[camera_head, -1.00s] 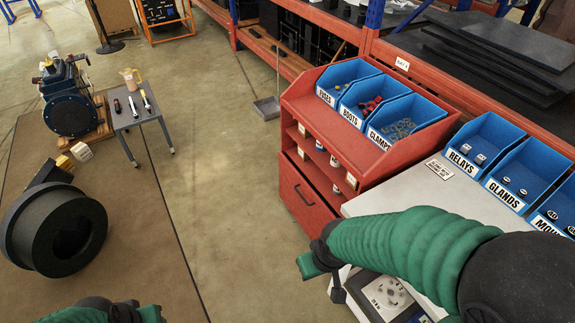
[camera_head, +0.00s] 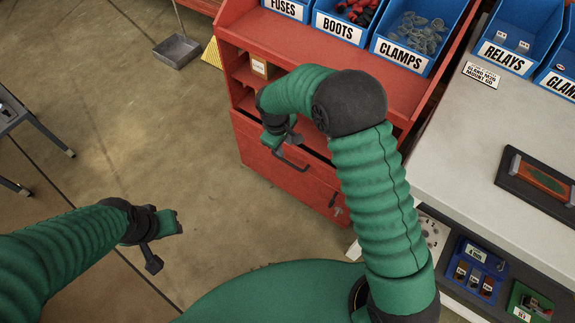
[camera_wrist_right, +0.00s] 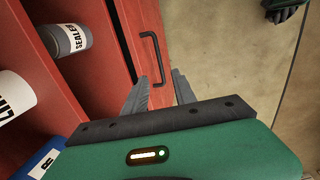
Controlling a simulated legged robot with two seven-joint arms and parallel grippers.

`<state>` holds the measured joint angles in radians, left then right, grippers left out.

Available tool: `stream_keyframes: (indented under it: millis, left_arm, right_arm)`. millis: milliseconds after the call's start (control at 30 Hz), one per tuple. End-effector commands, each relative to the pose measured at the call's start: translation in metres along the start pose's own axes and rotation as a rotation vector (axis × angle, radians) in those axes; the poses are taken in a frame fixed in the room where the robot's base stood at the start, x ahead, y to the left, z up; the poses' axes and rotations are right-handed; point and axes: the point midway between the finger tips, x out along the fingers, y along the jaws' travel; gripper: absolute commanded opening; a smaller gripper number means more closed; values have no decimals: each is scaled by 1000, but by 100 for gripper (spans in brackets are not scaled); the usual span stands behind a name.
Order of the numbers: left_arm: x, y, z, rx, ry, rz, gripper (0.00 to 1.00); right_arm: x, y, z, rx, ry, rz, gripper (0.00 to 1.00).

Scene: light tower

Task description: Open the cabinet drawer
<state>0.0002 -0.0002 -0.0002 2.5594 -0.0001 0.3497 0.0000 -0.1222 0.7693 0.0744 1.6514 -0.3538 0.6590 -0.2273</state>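The red cabinet (camera_head: 250,30) stands right of centre in the head view. Its lower drawer (camera_head: 262,157) looks shut, with a dark bar handle (camera_head: 290,163) on its front. My right gripper (camera_head: 283,138) is just above the handle in the head view and hides part of the drawer. In the right wrist view, the right gripper (camera_wrist_right: 160,78) is open, and the near end of the handle (camera_wrist_right: 152,50) reaches toward the gap between the fingertips. I cannot tell whether they touch. My left gripper (camera_head: 160,243) hangs over the floor, away from the cabinet; its fingers are unclear.
Open shelves above the drawer hold a sealer can (camera_wrist_right: 67,40) and other containers. Blue bins such as the clamps bin (camera_head: 413,45) sit on top. A pale worktop (camera_head: 450,135) adjoins on the right. The floor (camera_head: 190,130) before the drawer is clear; a dustpan (camera_head: 177,50) lies farther back.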

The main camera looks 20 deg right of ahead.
Motion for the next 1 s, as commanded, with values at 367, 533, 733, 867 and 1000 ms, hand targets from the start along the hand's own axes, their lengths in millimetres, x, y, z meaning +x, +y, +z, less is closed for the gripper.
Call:
stream_keyframes:
  millis: [367,533,733,867,1000]
  left_arm:
    - [38,0,10,1,-1,0,36]
    - [46,0,12,1,-1,0,36]
    - [48,0,12,0,-1,0,36]
    - [47,0,12,0,-1,0,36]
    - [47,0,12,0,-1,0,36]
  right_arm:
    - [105,-2,-1,3,-4,-1,32]
    - [132,-1,-2,2,-4,1,32]
    - [140,-1,-1,2,-3,2,32]
    - [139,0,-1,2,-3,1,32]
    - [139,-1,-1,2,-3,1,19]
